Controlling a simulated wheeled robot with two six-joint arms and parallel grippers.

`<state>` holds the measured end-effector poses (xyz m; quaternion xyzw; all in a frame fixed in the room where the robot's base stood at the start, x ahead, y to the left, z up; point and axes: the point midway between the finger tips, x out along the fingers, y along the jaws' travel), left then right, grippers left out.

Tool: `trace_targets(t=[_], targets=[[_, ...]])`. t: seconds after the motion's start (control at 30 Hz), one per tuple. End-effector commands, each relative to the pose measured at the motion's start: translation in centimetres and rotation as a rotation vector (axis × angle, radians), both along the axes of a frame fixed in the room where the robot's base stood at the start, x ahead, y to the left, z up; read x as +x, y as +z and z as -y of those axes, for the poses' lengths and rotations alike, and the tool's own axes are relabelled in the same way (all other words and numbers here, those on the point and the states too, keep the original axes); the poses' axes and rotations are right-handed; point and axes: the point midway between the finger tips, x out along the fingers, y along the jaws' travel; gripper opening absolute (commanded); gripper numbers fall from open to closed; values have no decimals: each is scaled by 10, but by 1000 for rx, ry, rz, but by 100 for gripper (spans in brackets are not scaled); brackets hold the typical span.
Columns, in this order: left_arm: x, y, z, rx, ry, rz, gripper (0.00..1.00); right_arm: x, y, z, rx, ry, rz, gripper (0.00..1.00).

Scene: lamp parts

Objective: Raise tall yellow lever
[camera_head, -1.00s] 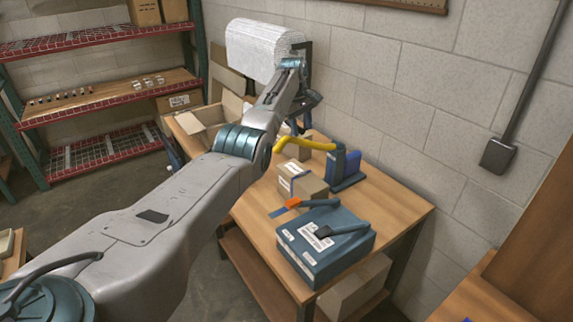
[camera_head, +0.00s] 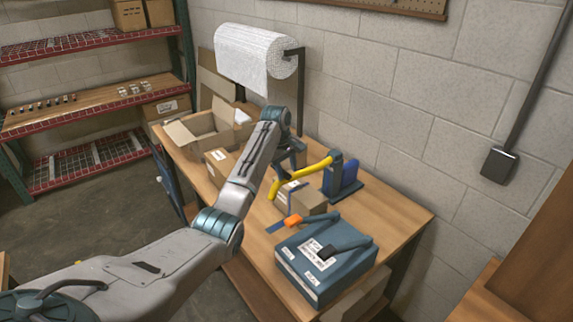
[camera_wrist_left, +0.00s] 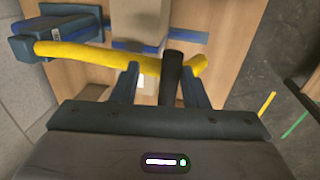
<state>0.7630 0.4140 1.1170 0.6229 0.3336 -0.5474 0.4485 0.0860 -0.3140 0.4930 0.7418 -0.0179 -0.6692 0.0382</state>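The yellow lever (camera_head: 314,168) is a bent bar running left and down from an upright blue stand (camera_head: 342,176) on the workbench. In the left wrist view the yellow lever (camera_wrist_left: 90,54) crosses the picture near the fingertips, with the blue stand (camera_wrist_left: 38,36) at upper left. My left gripper (camera_head: 288,164) is just above the lever's left part. In the left wrist view the fingers of my left gripper (camera_wrist_left: 163,80) are apart, with a dark rod (camera_wrist_left: 171,72) between them. Whether the fingers touch the lever is unclear. My right gripper is out of view.
A cardboard box (camera_head: 301,197) sits below the lever. A blue case (camera_head: 325,262) with dark arms and an orange-tipped piece (camera_head: 292,220) lie nearer on the bench. An open carton (camera_head: 195,135) and a white roll (camera_head: 254,58) stand behind. The block wall is close at right.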

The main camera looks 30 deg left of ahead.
Motion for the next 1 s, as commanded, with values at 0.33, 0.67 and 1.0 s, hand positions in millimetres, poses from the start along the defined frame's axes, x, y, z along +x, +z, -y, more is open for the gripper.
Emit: trace_targets(t=[0.33, 0.67, 1.0], targets=[[-1, 0, 0, -1, 0, 2, 39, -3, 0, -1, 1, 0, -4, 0], [-3, 22, -1, 0, 1, 2, 39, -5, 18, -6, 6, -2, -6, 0], [-6, 42, -2, 1, 1, 3, 39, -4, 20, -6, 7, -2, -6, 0]])
